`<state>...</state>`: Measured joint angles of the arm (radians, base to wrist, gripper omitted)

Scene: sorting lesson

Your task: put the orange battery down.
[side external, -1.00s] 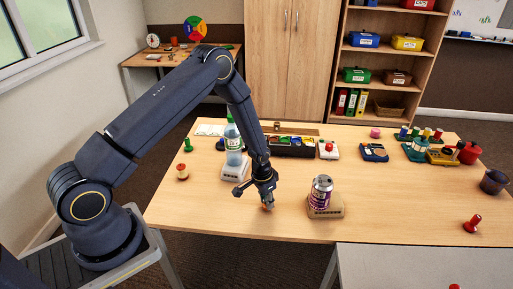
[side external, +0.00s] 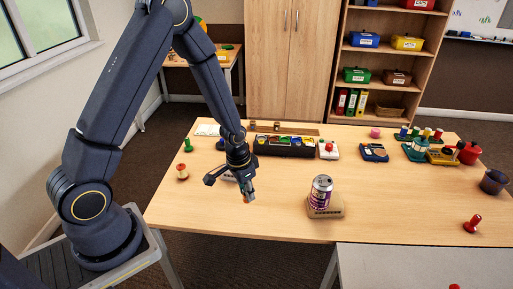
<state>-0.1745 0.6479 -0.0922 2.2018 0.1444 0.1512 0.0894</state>
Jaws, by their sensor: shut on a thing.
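My gripper (side external: 247,197) is over the front left part of the table (side external: 270,226), left of the drink can. It is shut on the orange battery (side external: 246,200), which shows only as a small orange spot at the fingertips. The fingers hide most of the battery. I cannot tell clearly how far it is above the table top.
A purple can (side external: 321,191) stands on a tan block (side external: 326,211) to the right. A black sorting tray (side external: 284,150) lies behind. The table front is clear beside the gripper.

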